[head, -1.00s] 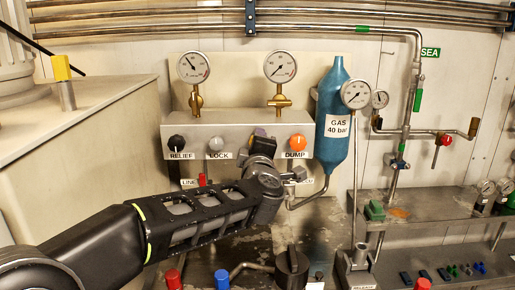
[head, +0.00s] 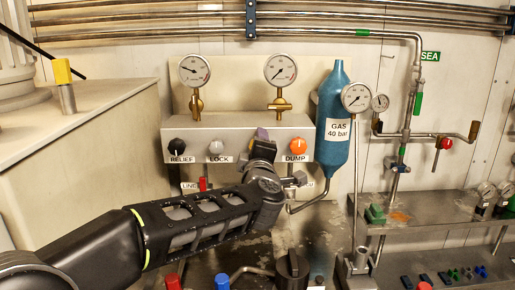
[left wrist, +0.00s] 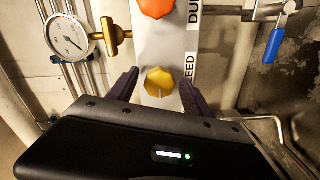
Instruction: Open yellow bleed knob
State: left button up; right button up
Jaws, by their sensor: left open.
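The yellow bleed knob (left wrist: 159,82) sits on the pale panel in the left wrist view, beside a label of which "EED" shows. My left gripper (left wrist: 158,85) is open, with one dark finger on each side of the knob. I cannot tell whether the fingers touch it. In the head view my left gripper (head: 262,138) is at the panel front (head: 240,128), between the LOCK and DUMP knobs, and my gripper and arm hide the yellow knob. My right gripper is not in view.
The orange DUMP knob (head: 298,146) is just right of my gripper, the grey LOCK knob (head: 215,147) and black RELIEF knob (head: 177,147) to its left. Brass-mounted gauges (head: 194,70) stand above. A blue gas bottle (head: 333,120) hangs to the right.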

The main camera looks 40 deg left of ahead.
pick_arm(q)
jog(key=v, duration=0.7)
jog(key=shift+s+d, duration=0.15)
jog(key=shift+s, duration=0.05)
